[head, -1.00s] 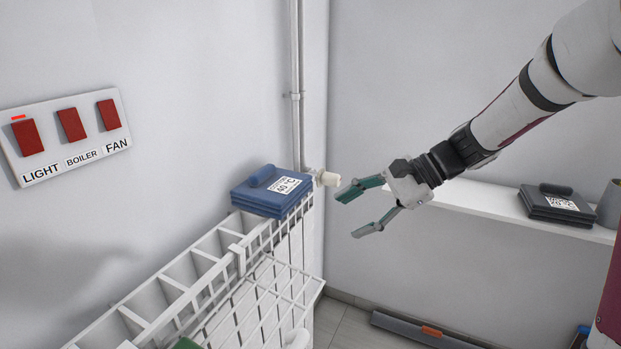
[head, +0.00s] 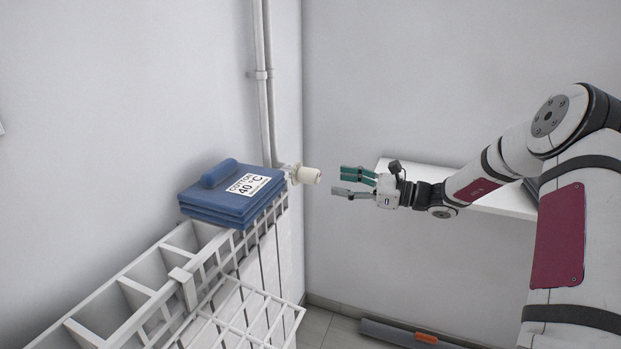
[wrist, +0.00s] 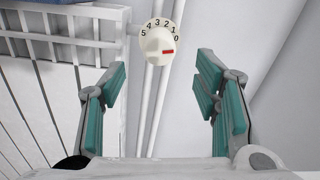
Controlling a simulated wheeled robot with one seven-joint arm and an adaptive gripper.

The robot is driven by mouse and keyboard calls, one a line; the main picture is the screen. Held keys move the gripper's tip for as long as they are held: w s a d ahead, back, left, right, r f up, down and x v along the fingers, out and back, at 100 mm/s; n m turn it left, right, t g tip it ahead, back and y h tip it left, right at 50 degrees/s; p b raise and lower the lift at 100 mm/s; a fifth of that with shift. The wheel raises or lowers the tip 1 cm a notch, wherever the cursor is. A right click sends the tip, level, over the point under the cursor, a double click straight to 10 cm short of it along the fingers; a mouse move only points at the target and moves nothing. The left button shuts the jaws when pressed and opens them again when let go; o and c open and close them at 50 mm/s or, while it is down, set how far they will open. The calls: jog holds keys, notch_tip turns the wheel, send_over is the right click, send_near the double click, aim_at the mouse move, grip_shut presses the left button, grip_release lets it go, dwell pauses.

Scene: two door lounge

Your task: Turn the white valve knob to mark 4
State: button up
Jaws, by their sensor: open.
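The white valve knob (head: 308,175) sticks out at the top end of the radiator, by the pipes in the corner. In the wrist view the knob (wrist: 157,44) shows its face, with marks 5 to 0 in an arc above it. Its red pointer (wrist: 168,51) points right, nearest to mark 0. My gripper (head: 340,181) is level with the knob, a short gap to its right. In the wrist view my gripper (wrist: 161,68) is open and empty, with the knob ahead, between and beyond the fingertips, untouched.
A blue folded stack labelled cotton 40 °C (head: 226,194) lies on the radiator right beside the knob. A white wire rack (head: 240,310) hangs on the radiator's front. A white shelf (head: 500,200) is behind my arm. White pipes (head: 264,80) run up the wall.

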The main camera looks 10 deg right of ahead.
aim_at(319, 178)
jog(key=x, duration=0.9)
jog(key=shift+w+a+b, duration=0.1)
jog(key=shift+a+b, duration=0.1)
jog(key=shift+b, duration=0.15)
jog(key=c, duration=1.1)
